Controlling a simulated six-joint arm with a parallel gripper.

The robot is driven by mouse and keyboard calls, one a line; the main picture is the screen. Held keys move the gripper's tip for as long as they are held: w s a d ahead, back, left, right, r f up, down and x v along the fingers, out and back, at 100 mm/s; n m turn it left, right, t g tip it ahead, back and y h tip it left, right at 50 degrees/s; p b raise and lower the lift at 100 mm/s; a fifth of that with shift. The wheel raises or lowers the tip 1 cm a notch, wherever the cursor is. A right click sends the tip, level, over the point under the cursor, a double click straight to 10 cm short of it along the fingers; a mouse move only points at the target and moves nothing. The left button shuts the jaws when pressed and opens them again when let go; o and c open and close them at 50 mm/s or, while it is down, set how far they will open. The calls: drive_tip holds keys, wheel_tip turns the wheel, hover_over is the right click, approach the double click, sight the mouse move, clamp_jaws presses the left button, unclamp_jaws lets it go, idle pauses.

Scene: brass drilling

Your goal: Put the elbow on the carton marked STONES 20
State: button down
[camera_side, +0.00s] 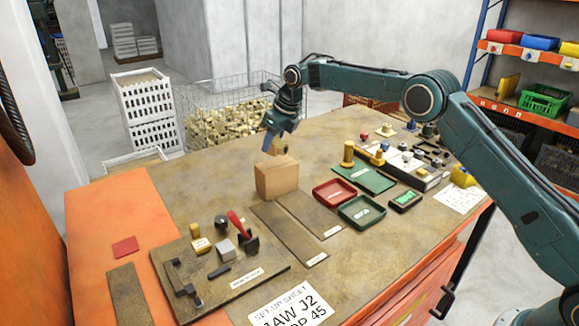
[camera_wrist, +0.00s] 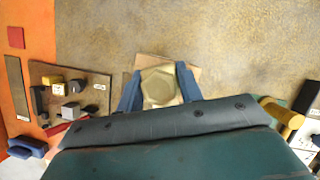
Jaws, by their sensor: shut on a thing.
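My gripper (camera_side: 275,142) is shut on a brass elbow (camera_side: 281,147). In the wrist view the elbow (camera_wrist: 159,88) shows a hexagonal end between the two blue fingers (camera_wrist: 157,92). The brown carton (camera_side: 277,180) stands on the bench directly below. In the side view the elbow is just above the carton's top; I cannot tell whether they touch. In the wrist view only edges of the carton (camera_wrist: 149,61) show around the elbow and fingers. No marking on the carton can be read.
A red tray (camera_side: 334,192) and a green tray (camera_side: 361,212) lie right of the carton. Two dark strips (camera_side: 308,213) lie in front. A fixture board (camera_side: 215,265) with a red-handled clamp is nearer. A wire basket of brass parts (camera_side: 225,122) stands behind the bench.

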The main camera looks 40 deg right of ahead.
sight(273, 150)
drive_tip(key=shift+f, duration=1.4)
drive_tip(key=shift+f, duration=0.1)
drive_tip(key=c, duration=0.9)
unclamp_jaws()
drive_tip(key=shift+f, duration=0.15)
drive_tip(key=shift+v, duration=3.9)
